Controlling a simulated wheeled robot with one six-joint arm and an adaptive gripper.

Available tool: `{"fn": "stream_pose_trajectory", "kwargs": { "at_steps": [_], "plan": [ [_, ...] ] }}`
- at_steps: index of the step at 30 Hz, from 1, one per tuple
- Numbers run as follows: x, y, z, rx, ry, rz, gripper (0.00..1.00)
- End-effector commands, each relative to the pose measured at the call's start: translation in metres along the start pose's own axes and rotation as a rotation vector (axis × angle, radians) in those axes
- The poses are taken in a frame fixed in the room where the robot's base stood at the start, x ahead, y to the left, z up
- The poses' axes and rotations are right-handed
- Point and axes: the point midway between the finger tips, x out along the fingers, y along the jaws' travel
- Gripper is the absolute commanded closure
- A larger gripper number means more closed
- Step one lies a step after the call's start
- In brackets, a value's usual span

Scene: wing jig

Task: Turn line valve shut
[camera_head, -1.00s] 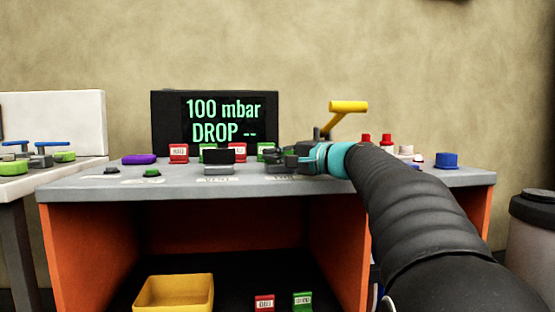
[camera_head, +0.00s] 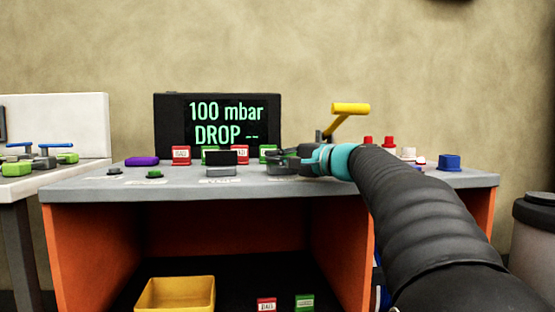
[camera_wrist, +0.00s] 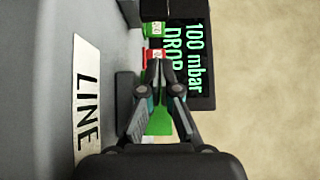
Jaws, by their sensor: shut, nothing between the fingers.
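My gripper (camera_head: 276,155) is at the bench's back half, to the left of the yellow lever. In the wrist view its fingers (camera_wrist: 160,64) are together and hold nothing. A white label reading LINE (camera_wrist: 87,95) lies on the grey bench top in the wrist view. A dark grey block (camera_wrist: 124,94), apparently the line valve's body, stands between the label and the fingers. A green piece (camera_wrist: 158,122) shows behind the fingers; whether it is the valve's handle or a tag I cannot tell. In the head view my gripper hides much of this spot.
The display (camera_head: 218,122) reads 100 mbar, DROP --. The vent valve (camera_head: 221,160) stands left of my gripper, with red and green tags behind. The yellow lever (camera_head: 349,109), red knobs (camera_head: 379,141) and a blue block (camera_head: 449,161) are right.

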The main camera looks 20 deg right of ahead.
Motion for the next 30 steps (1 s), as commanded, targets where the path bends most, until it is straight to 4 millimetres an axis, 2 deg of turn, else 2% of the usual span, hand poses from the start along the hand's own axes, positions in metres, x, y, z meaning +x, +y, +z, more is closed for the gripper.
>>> {"fn": "stream_pose_trajectory", "kwargs": {
  "at_steps": [5,12,18,26,29,30],
  "plan": [
    [-0.011,0.000,0.023,-0.003,-0.009,-0.001,1.00],
    [-0.047,0.000,0.052,-0.002,0.001,0.000,1.00],
    [-0.071,0.000,0.073,-0.001,0.004,0.000,1.00],
    [-0.083,0.001,0.086,-0.008,0.008,0.004,1.00],
    [-0.084,0.017,0.081,-0.030,0.030,0.061,1.00],
    [-0.084,0.032,0.077,-0.039,0.041,0.105,1.00]
  ]
}}
